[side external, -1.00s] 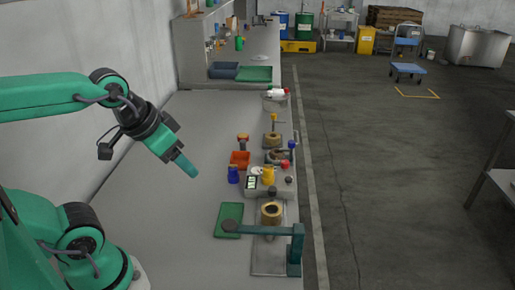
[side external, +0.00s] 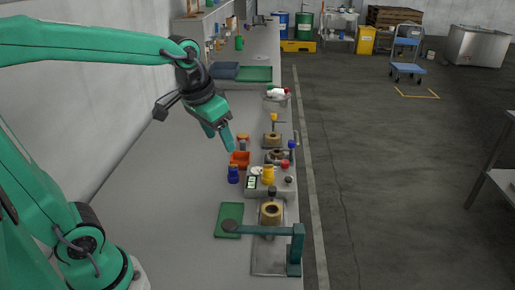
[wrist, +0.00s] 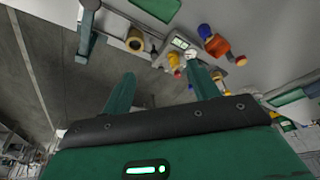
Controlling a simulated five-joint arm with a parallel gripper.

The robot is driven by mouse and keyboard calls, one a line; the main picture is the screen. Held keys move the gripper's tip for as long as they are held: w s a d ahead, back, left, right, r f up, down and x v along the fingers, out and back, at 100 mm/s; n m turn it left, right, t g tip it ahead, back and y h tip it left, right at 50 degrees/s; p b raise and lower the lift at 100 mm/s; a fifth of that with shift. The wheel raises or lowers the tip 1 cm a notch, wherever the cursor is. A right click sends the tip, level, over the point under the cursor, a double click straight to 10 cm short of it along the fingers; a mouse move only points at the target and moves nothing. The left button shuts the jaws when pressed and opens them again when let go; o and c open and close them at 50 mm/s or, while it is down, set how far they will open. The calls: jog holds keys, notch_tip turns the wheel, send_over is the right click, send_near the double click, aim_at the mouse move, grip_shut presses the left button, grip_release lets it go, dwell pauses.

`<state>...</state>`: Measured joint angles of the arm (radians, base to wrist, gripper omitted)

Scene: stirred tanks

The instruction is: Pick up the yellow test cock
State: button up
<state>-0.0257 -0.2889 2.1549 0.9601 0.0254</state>
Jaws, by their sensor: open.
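A yellow piece (side external: 268,175) stands on a grey box with a small display, in the middle of the bench. A smaller yellow-topped piece (side external: 273,118) stands farther back by a brass-coloured ring. I cannot tell for sure which is the test cock. My gripper (side external: 227,138) is open and empty, above the bench, left of and higher than the yellow piece on the box. In the wrist view my gripper (wrist: 162,88) has its two green fingers apart, and a yellow piece (wrist: 173,60) shows beyond them, near the right finger. Nothing touches the fingers.
A brass ring (side external: 271,213), a green pad (side external: 229,220) and a teal arm fixture (side external: 297,247) lie nearer. The bench's left side is clear.

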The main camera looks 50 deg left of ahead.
jog(key=w+a+f+g, duration=0.15)
jog(key=w+f, duration=0.25)
jog(key=w, duration=0.6)
jog(key=g, duration=0.2)
send_over(268, 171)
jog(key=a, duration=0.1)
jog(key=f, duration=0.8)
jog(key=shift+w+a+f, duration=0.1)
jog(key=shift+w+f, duration=0.5)
jog(key=shift+f, duration=1.45)
jog(key=shift+f, duration=2.6)
jog(key=c, duration=1.2)
jog(key=shift+o, duration=0.2)
